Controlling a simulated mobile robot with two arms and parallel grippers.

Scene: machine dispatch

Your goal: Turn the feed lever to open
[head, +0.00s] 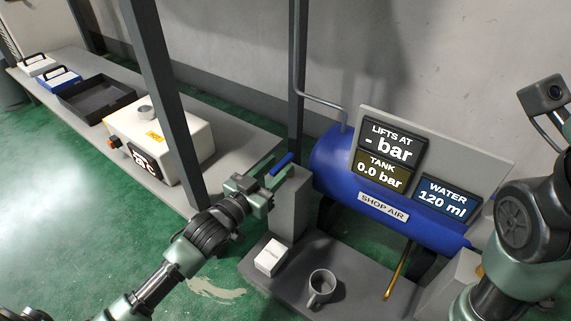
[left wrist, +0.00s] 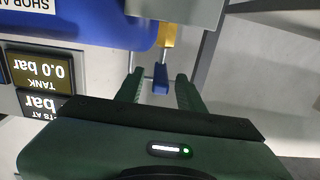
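The feed lever appears to be the blue handle (head: 282,161) at the top of a grey post (head: 289,205), left of the blue tank. In the left wrist view the blue handle (left wrist: 161,78) hangs from a brass-coloured fitting (left wrist: 168,36). My left gripper (head: 274,175) is at the handle. Its fingers (left wrist: 160,90) are apart, with the handle's end in the gap between them. A gap shows on both sides of the handle, so I see no grip on it. My right arm shows at the right edge of the head view, but its fingers do not show.
The blue tank (head: 335,165) carries a panel reading "TANK 0.0 bar" (head: 381,172) and "WATER 120 ml" (head: 446,198). A mug (head: 321,286) and a white box (head: 271,257) stand on the grey base below. A dark upright (head: 165,90) stands before the left bench with a white machine (head: 185,140).

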